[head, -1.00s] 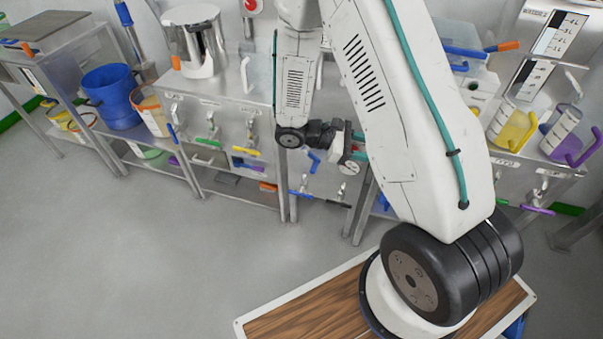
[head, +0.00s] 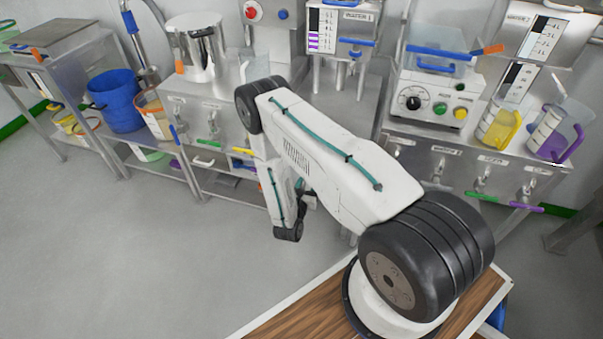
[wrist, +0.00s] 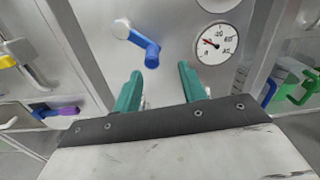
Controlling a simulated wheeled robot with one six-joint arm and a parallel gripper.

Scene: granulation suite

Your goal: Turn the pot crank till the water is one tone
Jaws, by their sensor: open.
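In the wrist view a blue crank handle (wrist: 140,42) with a pale round hub stands out from a steel front panel. My gripper (wrist: 160,86) is open and empty; its two teal fingers point at this panel, below the crank and apart from it. A round dial gauge (wrist: 212,44) with a red needle sits right of the crank. In the head view a shiny steel pot (head: 199,50) stands on the left bench. I cannot tell whether this crank is the pot crank, and no water shows.
Blue bucket (head: 115,98) and other tubs stand at left. A control box (head: 433,100) with a knob and buttons, yellow jug (head: 498,127) and purple jug (head: 558,130) stand at right. Lever valves line the bench fronts. The grey floor (head: 150,240) at left is clear.

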